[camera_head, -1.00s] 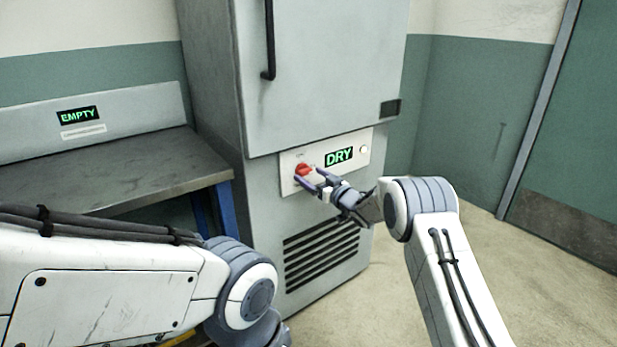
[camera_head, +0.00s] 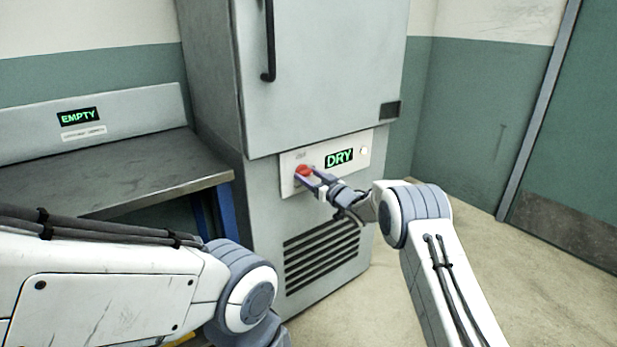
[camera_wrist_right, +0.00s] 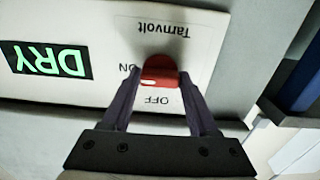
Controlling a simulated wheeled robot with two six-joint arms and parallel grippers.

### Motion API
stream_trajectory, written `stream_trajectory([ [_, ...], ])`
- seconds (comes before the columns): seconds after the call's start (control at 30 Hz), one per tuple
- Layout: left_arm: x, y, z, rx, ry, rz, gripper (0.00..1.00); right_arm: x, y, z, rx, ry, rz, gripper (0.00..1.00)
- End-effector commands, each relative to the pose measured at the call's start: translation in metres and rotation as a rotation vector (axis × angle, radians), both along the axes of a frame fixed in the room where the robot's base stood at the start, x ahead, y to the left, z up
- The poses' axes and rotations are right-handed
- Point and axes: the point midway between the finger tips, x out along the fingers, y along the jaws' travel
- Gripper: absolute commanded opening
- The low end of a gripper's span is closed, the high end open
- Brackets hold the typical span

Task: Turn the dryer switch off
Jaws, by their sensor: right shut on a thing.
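The red dryer switch (camera_head: 304,171) is a knob on the pale control panel (camera_head: 290,186) of the grey dryer (camera_head: 262,215). It also shows in the right wrist view (camera_wrist_right: 158,68), upside down, between ON and OFF marks, with its bar close to the ON label. My right gripper (camera_head: 309,178) is at the panel with its fingers on either side of the knob, shut on it. In the right wrist view my right gripper (camera_wrist_right: 159,84) has the knob between its fingertips. The display (camera_head: 339,158) reads DRY in green. My left gripper is out of view; only its arm shows at the lower left.
A grey bench (camera_head: 130,172) with an EMPTY display (camera_head: 78,116) stands left of the dryer. A round white button (camera_head: 364,152) is right of the DRY display. A vent grille (camera_head: 320,258) is below the panel. The floor at right is clear.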

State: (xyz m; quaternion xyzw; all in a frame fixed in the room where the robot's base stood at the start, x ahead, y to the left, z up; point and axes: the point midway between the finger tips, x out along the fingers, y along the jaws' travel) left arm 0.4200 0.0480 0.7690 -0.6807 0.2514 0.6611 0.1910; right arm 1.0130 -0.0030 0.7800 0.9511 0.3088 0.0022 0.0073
Motion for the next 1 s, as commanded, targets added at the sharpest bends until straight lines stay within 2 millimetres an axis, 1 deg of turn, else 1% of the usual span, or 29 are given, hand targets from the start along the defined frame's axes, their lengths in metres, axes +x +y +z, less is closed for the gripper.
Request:
stream_trajectory([
  [0.17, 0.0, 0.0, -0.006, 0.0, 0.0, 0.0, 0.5, 0.0, 0.0, -0.001, -0.05, -0.038, 0.001, 0.04],
  [0.37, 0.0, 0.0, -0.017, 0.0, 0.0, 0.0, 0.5, 0.0, 0.0, -0.002, -0.164, -0.12, 0.001, 0.04],
  [1.0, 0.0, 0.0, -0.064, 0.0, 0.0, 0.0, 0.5, 0.0, 0.0, -0.003, -0.652, -0.477, 0.0, 0.04],
])
